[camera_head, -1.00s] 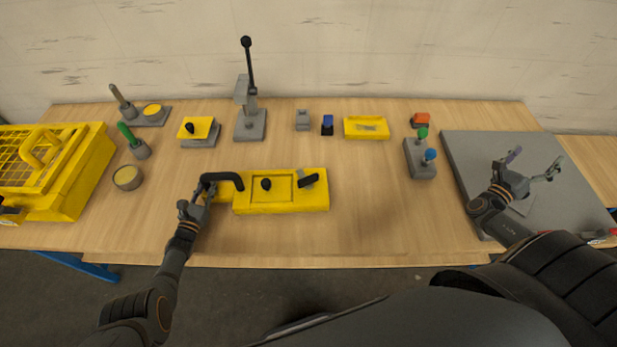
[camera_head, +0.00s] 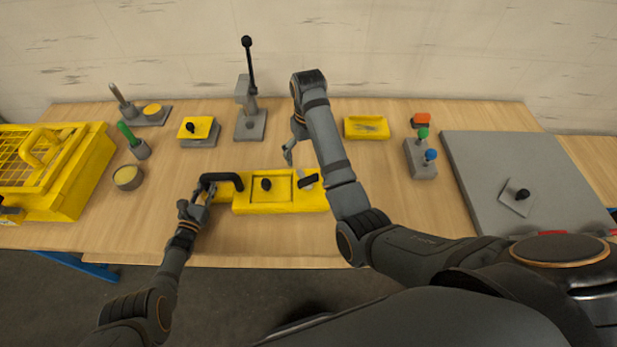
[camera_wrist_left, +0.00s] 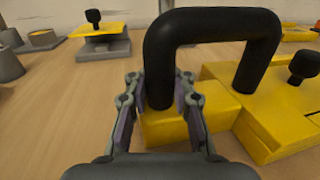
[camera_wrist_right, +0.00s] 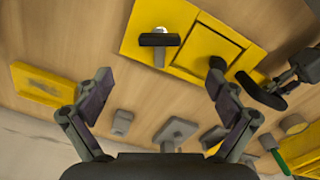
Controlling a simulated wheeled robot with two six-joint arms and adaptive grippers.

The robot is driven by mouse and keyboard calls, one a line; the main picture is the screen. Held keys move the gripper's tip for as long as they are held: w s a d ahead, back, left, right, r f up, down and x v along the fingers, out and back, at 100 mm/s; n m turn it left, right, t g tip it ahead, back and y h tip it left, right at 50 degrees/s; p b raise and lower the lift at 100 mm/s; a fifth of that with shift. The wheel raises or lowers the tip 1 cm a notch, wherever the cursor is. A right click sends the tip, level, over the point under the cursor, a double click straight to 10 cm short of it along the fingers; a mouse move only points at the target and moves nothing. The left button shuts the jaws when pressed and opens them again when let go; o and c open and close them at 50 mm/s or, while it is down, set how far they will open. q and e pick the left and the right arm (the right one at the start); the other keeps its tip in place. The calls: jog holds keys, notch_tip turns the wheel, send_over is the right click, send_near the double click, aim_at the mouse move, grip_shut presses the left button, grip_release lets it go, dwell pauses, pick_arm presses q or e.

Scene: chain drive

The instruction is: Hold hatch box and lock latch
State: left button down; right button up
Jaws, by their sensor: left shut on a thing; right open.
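The yellow hatch box (camera_head: 275,204) lies on the table in front of me. Its black handle (camera_head: 224,179) is at its left end, a lid with a black knob (camera_head: 266,184) in the middle, and a black latch (camera_head: 308,181) at the right. My left gripper (camera_head: 200,196) is shut on the handle; the left wrist view shows its fingers (camera_wrist_left: 160,105) around one leg of it. My right gripper (camera_head: 289,148) is open and empty, behind the box near the latch, partly hidden by its arm. The right wrist view shows the latch (camera_wrist_right: 160,39) ahead of the open fingers (camera_wrist_right: 158,95).
A yellow cage (camera_head: 70,175) stands at the left. A grey plate (camera_head: 490,160) lies at the right.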

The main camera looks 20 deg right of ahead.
aim_at(309, 178)
notch_tip(309, 178, down, 12)
jog(key=shift+d+f, duration=0.1)
jog(key=shift+d, duration=0.05)
dwell(0.3)
jog(key=shift+d, duration=0.1)
jog(key=c, duration=1.7)
